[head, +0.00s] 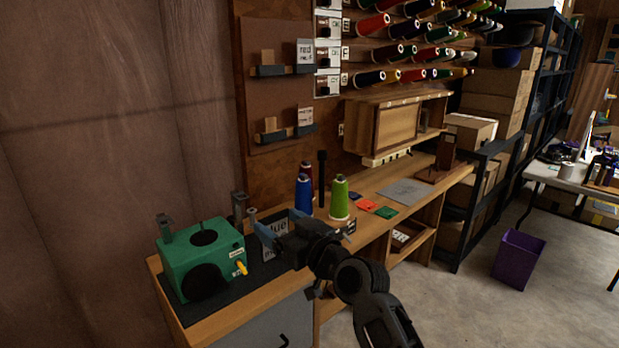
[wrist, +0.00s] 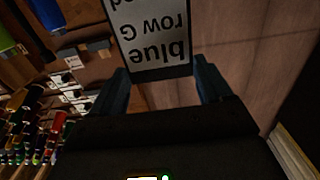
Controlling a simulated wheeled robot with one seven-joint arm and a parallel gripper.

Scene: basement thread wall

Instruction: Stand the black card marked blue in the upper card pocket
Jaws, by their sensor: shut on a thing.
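My gripper (head: 278,228) is shut on the black card (head: 268,243), low over the bench beside the green machine. The wrist view shows the card (wrist: 150,30) between the two fingers, with its white label reading "blue row G" upside down. The upper card pocket (head: 268,71) is a dark ledge on the brown wall board, above and behind my gripper. A grey card marked red (head: 304,55) stands at its right end, and a small wooden block (head: 267,57) shows at its left.
A lower pocket (head: 272,137) holds another labelled card (head: 305,120). The green machine (head: 200,270) stands left of my gripper. Blue (head: 303,195) and green (head: 340,198) thread cones stand to the right, near a black post (head: 322,175). Thread cones on pegs fill the upper wall.

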